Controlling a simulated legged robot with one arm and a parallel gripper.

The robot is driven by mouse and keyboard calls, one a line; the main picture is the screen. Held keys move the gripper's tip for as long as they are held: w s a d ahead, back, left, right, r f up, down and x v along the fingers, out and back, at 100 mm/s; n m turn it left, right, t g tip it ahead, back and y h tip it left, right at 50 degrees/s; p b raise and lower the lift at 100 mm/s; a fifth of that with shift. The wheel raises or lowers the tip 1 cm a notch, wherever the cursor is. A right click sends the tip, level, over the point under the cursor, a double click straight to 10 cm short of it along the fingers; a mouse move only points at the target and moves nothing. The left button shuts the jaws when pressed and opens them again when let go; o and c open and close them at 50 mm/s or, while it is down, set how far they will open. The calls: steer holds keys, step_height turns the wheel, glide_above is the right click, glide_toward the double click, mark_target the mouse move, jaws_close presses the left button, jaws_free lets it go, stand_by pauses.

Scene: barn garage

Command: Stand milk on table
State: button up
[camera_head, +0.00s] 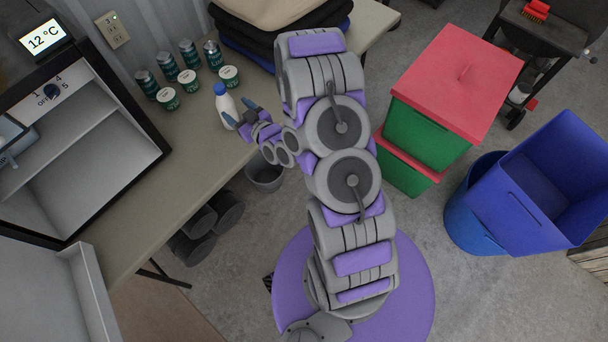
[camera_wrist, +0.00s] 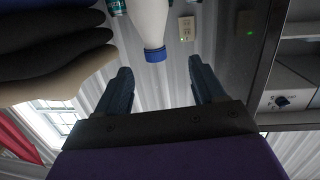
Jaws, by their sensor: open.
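The milk (camera_head: 225,103) is a white bottle with a blue cap. It appears to stand upright on the beige table (camera_head: 205,160), near the edge in front of my gripper. In the wrist view, which looks upside down, the milk (camera_wrist: 150,22) shows at the top with its cap pointing down; its base is out of frame. My gripper (camera_head: 240,112) is open and empty beside the bottle. Its two dark fingers (camera_wrist: 162,90) are spread apart in the wrist view, and the bottle is beyond them, apart from both. In the head view one finger overlaps the bottle's lower side.
Several green cans (camera_head: 168,68) and tubs stand behind the milk. Folded cloths (camera_head: 268,40) lie at the table's far end. An open fridge (camera_head: 95,150) takes up the left. A grey bucket (camera_head: 264,175) is below the table edge. Red-lidded green boxes (camera_head: 455,70) and blue bins (camera_head: 535,185) are right.

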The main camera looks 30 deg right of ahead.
steer(key=s+d+r+g+h, duration=0.35)
steer(key=s+r+g, duration=0.85)
steer(key=s, duration=0.4)
steer(key=s+a+r+m+g, duration=0.1)
steer(key=s+r+g, duration=0.1)
steer(key=s, duration=0.6)
steer(key=s+a+r+m+g, duration=0.1)
steer(key=s+a+r+g, duration=0.1)
steer(key=s+r, duration=0.3)
steer(key=s+a+r+g, duration=0.2)
steer(key=s+r, duration=0.2)
steer(key=s, duration=0.9)
steer(key=shift+m, duration=0.4)
steer(key=shift+w+f, duration=0.1)
